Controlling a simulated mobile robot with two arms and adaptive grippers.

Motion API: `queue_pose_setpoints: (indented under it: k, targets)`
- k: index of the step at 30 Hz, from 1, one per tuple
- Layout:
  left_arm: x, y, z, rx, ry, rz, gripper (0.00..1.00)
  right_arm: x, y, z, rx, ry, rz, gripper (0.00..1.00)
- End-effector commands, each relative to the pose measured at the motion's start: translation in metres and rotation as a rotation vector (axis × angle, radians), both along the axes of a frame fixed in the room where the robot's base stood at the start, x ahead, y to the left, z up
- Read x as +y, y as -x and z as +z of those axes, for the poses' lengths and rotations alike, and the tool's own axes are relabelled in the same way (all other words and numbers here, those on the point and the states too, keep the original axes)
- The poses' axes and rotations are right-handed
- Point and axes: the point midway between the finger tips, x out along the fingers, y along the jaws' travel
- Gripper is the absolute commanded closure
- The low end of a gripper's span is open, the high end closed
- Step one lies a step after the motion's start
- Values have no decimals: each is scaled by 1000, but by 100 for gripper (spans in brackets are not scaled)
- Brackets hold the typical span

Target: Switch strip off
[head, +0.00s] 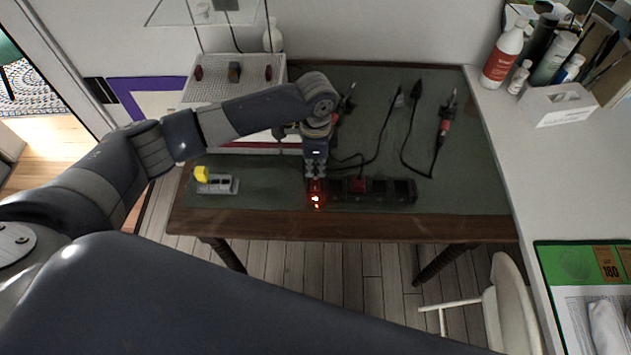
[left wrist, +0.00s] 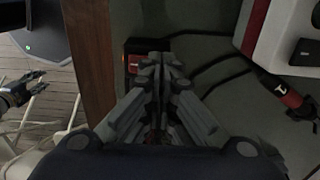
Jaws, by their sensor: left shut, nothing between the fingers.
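The black power strip (head: 385,190) lies along the front of the desk mat in the head view. Its switch (head: 316,199) at the left end glows red. My left gripper (head: 316,176) points down at that end, its closed fingertips just behind the glow. In the left wrist view the shut fingers (left wrist: 160,62) are empty and sit beside the red switch (left wrist: 134,63); I cannot tell if they touch it. The fingers hide most of the strip there. My right gripper (left wrist: 40,81) shows at the left edge of that view, fingers apart and empty, away from the strip.
A white perforated box (head: 225,90) stands at back left.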

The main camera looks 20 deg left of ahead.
Motion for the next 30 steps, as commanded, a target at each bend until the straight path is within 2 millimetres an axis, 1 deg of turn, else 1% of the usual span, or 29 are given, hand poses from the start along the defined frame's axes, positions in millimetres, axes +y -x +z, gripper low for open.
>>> queue_pose_setpoints:
  k: [30]
  targets:
    - [0,0,-16,1,0,0,100,0,0,-6,1,0,0,60]
